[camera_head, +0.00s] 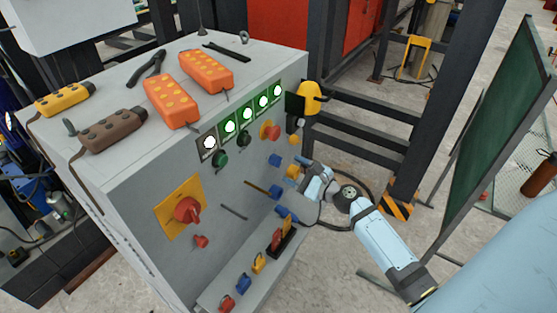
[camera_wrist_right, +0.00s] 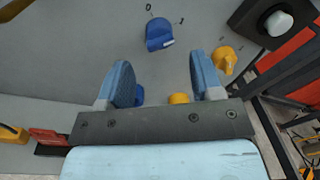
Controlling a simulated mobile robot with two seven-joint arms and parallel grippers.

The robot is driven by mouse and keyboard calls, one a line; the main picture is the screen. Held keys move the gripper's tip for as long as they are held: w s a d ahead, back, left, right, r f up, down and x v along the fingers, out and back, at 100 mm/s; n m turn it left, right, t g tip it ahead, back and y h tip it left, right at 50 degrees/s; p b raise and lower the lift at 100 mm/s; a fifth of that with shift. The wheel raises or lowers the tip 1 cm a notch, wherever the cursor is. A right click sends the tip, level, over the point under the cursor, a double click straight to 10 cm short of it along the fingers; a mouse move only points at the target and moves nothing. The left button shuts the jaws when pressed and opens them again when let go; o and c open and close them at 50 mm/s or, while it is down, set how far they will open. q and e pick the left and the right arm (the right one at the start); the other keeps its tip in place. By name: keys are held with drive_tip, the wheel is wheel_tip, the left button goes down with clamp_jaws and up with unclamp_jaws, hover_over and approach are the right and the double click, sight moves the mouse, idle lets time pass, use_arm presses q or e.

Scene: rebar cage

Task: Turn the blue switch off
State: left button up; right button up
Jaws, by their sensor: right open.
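A blue switch (camera_head: 275,160) sits on the grey cabinet's front panel. In the right wrist view the blue switch (camera_wrist_right: 159,35) is ahead of my fingers, with the marks 0 and 1 above it. I cannot tell clearly which mark it points to. Another blue knob (camera_head: 275,192) is lower on the panel and is partly hidden by a finger in the wrist view (camera_wrist_right: 139,96). My right gripper (camera_head: 299,190) is open close to the panel; its two blue fingers (camera_wrist_right: 162,78) stand apart with nothing held. My left gripper is not in view.
Yellow knobs (camera_head: 294,140) sit beside the blue ones; one shows at right in the wrist view (camera_wrist_right: 225,60). A red rotary switch (camera_head: 188,210) is lower left. Orange pendants (camera_head: 207,70) lie on the cabinet top. A dark frame (camera_head: 435,100) stands behind my right arm.

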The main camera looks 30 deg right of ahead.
sight(280, 161)
drive_tip(key=x, duration=0.5)
drive_tip(key=shift+w+a+p, duration=0.1)
drive_tip(key=shift+w+p, duration=0.15)
drive_tip(key=shift+p, duration=0.05)
drive_tip(key=c, duration=0.9)
